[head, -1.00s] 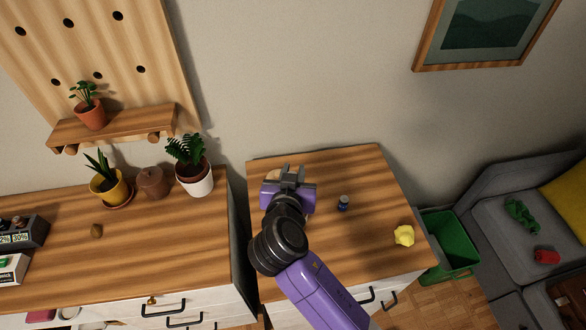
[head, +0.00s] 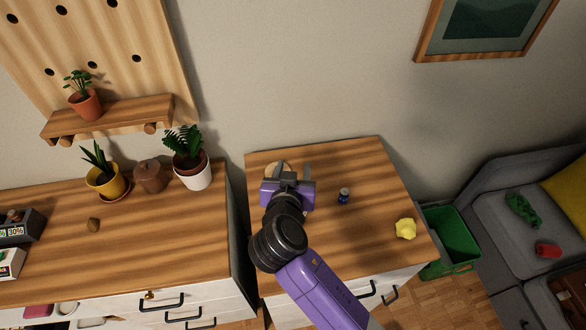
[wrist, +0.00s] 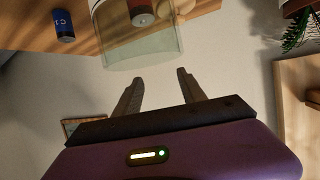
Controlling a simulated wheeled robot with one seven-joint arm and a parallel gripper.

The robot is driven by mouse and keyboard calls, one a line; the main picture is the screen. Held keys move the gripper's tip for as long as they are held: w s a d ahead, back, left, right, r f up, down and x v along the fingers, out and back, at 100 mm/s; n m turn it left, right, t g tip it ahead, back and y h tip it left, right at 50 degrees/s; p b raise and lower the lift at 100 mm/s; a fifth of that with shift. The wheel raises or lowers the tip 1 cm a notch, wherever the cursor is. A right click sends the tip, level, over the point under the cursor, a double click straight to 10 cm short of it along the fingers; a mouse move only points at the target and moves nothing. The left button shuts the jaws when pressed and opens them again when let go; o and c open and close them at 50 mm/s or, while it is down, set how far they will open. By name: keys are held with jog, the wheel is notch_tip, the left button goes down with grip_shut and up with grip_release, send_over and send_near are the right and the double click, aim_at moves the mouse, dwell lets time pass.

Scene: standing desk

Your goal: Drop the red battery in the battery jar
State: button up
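The clear glass battery jar (wrist: 145,45) is in the wrist view, with its open rim towards my fingers. The red battery (wrist: 142,13) shows through the glass and appears to be inside the jar, apart from my fingers. My gripper (head: 292,170) is above the desk in the head view. Its fingers are spread with nothing between them, as the wrist view also shows (wrist: 160,78). In the head view my gripper and arm hide the jar and red battery. A blue battery (head: 343,196) stands on the desk right of my gripper, also in the wrist view (wrist: 64,27).
A tan round object (head: 271,170) lies behind my gripper, partly hidden. Yellow crumpled paper (head: 405,228) lies near the right edge of the desk (head: 360,165). A green bin (head: 455,240) stands beyond it. A left cabinet holds potted plants (head: 190,165).

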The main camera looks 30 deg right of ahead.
jog(key=b+v, duration=0.1)
jog(key=v, duration=0.6)
jog(key=shift+s+a+r+b, duration=0.2)
jog(key=shift+s+a+b, duration=0.05)
jog(key=shift+s+b, duration=0.05)
jog(key=w+a+r+n+t+y, duration=0.3)
jog(key=a+n+y, duration=0.1)
jog(key=a, duration=0.1)
jog(key=s+a+f+n+t+y, duration=0.2)
jog(key=s+a+n+y, duration=0.15)
jog(key=s, duration=0.35)
jog(key=s+d, duration=0.5)
jog(key=s, duration=0.8)
jog(key=s+d+f+g, duration=0.1)
jog(key=s+d, duration=0.4)
jog(key=s, duration=0.9)
jog(key=shift+s+f+b, duration=0.2)
jog(key=shift+b, duration=0.2)
